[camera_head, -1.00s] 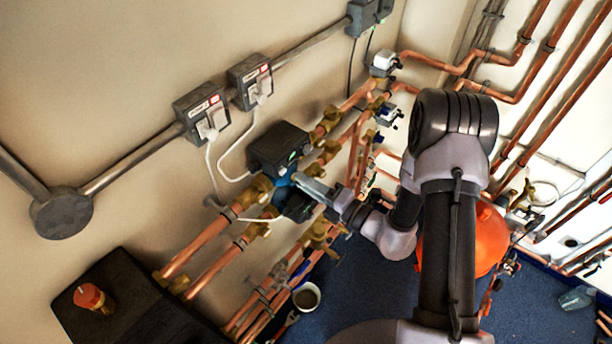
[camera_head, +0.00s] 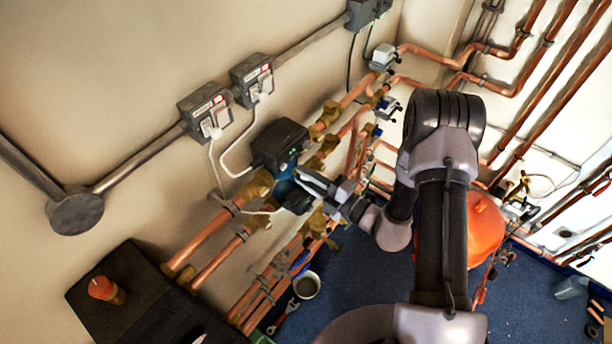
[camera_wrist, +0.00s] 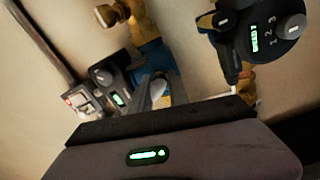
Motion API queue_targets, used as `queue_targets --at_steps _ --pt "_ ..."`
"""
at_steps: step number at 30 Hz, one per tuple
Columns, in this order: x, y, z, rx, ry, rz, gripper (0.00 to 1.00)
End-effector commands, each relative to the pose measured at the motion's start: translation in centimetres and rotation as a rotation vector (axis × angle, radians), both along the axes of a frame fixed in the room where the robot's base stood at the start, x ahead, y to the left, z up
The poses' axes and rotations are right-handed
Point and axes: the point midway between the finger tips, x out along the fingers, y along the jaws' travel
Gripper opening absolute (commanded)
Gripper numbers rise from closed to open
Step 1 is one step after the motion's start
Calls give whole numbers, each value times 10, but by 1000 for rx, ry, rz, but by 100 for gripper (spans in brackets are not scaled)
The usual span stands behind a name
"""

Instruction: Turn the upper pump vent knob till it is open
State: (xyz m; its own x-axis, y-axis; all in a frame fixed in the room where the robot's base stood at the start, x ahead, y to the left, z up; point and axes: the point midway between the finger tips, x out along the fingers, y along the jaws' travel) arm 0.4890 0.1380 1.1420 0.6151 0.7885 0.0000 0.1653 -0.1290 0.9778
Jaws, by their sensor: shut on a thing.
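The upper pump has a dark box (camera_head: 280,143) with a small green display and a blue body (camera_head: 284,187). In the wrist view its dark head (camera_wrist: 112,78) and blue body (camera_wrist: 152,58) are at the upper left. My gripper (camera_head: 303,180) reaches the blue body from the right. In the wrist view its pale fingers (camera_wrist: 160,92) point at that body. The vent knob is not clearly visible, hidden at the fingertips; the jaws appear shut on it. Whether it is open cannot be read.
A second pump (camera_head: 297,200) sits just below my gripper; its numbered dial face (camera_wrist: 270,28) shows in the wrist view. Copper pipes (camera_head: 212,238) and brass valves surround both pumps. Cables hang from the wall sockets (camera_head: 207,108). An orange vessel (camera_head: 484,235) stands right of my arm.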

Motion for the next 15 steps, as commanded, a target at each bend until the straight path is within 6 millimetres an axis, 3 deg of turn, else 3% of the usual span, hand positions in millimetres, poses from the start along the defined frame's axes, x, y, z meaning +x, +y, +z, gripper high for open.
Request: queue_targets --at_steps 7,8,11,15 --pt "0 0 0 1 1 0 0" --pt "0 0 0 1 1 0 23" --pt "0 0 0 0 0 0 43" --pt "0 0 0 0 0 0 43"
